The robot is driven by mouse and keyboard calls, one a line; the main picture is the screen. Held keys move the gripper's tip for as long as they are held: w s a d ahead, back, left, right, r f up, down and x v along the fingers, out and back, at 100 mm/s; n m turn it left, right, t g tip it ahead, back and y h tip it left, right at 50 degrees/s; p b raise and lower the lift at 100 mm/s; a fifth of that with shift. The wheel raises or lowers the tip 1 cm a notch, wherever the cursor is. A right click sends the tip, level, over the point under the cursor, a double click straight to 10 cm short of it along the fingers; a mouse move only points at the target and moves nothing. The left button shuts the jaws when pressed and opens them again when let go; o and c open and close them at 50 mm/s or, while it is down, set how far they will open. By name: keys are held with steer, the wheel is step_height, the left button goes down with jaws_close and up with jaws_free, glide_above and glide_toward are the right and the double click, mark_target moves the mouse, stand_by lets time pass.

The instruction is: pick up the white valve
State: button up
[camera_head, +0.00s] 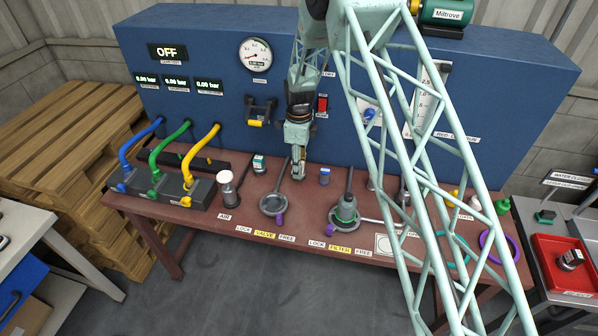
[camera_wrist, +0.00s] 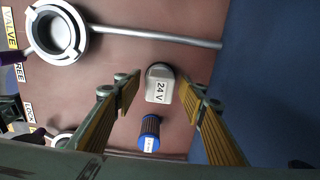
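A white block marked "24 V" (camera_wrist: 159,84), which looks like the white valve, stands on the brown-red bench top in the wrist view. My gripper (camera_wrist: 163,98) is open, with one yellow-padded finger on each side of the block and visible gaps to both. I cannot tell how far above the block the fingertips are. In the head view my gripper (camera_head: 299,174) points down over the bench, between the two ring holders, and hides the block. The valve holder's ring (camera_head: 273,204) is to its left; the ring (camera_wrist: 57,35) looks empty in the wrist view.
A small blue cylinder (camera_wrist: 149,133) stands close to the white block. The blue panel (camera_head: 200,110) rises behind the bench.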

steer(key=shift+c, duration=0.7)
steer(key=c, duration=1)
steer(key=shift+r, duration=0.1)
steer(key=shift+r, duration=1.75)
steer(key=s+d, duration=0.1)
steer(key=s, duration=0.4)
steer(key=s+d+r, duration=0.1)
steer(key=s+d, duration=0.1)
steer(key=s, duration=0.3)
steer(key=s+d+b, duration=0.1)
steer(key=s+d, duration=0.1)
steer(key=s, duration=0.3)
steer(key=shift+d+r, duration=0.15)
steer(key=shift+r, duration=0.05)
